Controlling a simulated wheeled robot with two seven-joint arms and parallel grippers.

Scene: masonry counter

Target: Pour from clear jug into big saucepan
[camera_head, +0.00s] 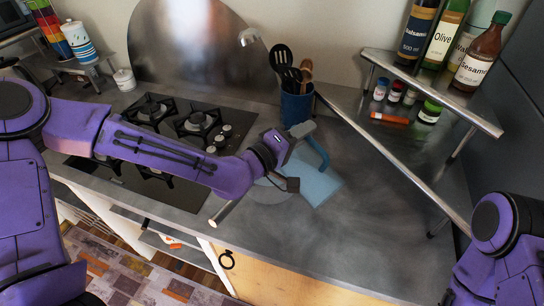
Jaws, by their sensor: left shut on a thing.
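My left gripper (296,160) is over the middle of the counter, shut on the clear jug (316,184). The jug looks like a pale blue see-through body with a blue curved handle; its outline is faint. I cannot tell its tilt or its contents. A grey round shape (270,192) lies just left of the jug, partly behind my left arm. A light handle (224,212) sticks out below the arm near the counter's front edge. These may belong to the big saucepan, but my arm hides too much to tell. My right gripper is out of view.
A black gas hob (180,122) lies left, partly under my arm. A blue utensil pot (296,104) stands behind the jug. A metal shelf (440,88) with bottles and jars stands at the back right. The counter (385,200) right of the jug is clear.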

